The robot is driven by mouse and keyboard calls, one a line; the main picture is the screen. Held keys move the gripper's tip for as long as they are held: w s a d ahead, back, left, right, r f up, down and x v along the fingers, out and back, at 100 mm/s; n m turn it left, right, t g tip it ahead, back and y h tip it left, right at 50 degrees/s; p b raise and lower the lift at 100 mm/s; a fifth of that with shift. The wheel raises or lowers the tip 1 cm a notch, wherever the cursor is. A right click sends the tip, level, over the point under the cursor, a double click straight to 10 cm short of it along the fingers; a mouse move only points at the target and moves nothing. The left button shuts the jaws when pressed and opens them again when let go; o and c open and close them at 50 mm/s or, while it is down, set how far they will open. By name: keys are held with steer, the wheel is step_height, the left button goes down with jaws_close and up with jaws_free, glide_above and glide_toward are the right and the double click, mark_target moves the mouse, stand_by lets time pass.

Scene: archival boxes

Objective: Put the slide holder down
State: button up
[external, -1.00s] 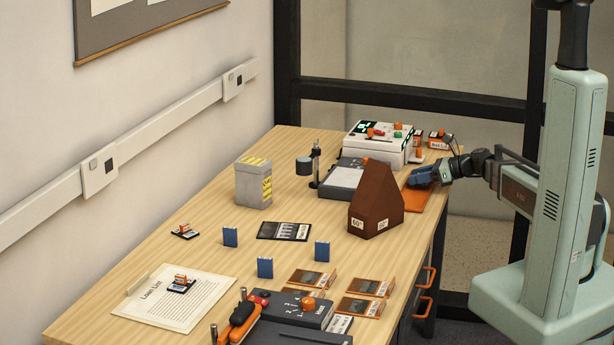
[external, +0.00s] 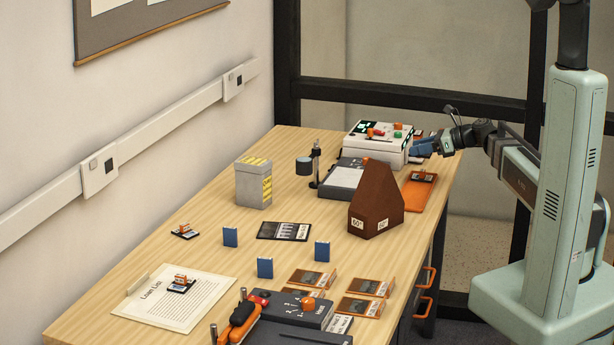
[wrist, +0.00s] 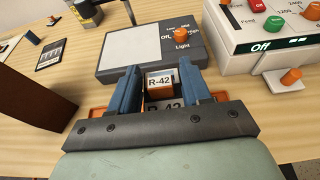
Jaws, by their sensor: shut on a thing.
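My gripper (external: 424,148) is above the far end of the orange tray (external: 413,199). In the wrist view its two blue fingers (wrist: 158,85) stand either side of a slide holder (wrist: 160,80) labelled R-42, and the gripper is shut on it. A second R-42 label shows just below, partly covered by the gripper body. In the external view the fingers hide whatever is between them. A slide holder with an orange grip and dark base (external: 422,176) shows on the tray below the gripper; I cannot tell how it relates to the held one.
A brown house-shaped block (external: 376,200) stands left of the tray. A light table (external: 340,178) and a white control box (external: 378,145) stand beyond it. More slide holders, blue blocks and orange-framed cards lie across the desk. The tray's near part is clear.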

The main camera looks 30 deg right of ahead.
step_height(320, 180, up, 5)
steer(key=shift+r, duration=0.2)
steer(key=w+a+n+g+y, duration=0.1)
steer(key=a+n+g, duration=0.1)
steer(key=a, duration=1.6)
steer(key=w+a+n+g+y, duration=0.1)
steer(key=w+a+g, duration=0.1)
steer(key=a, duration=1.7)
steer(key=n+g+y, duration=0.2)
steer(key=n+g, duration=0.4)
glide_above(160, 312)
step_height(160, 312, down, 4)
steer(key=shift+f, duration=5.65)
steer(key=shift+f, duration=0.15)
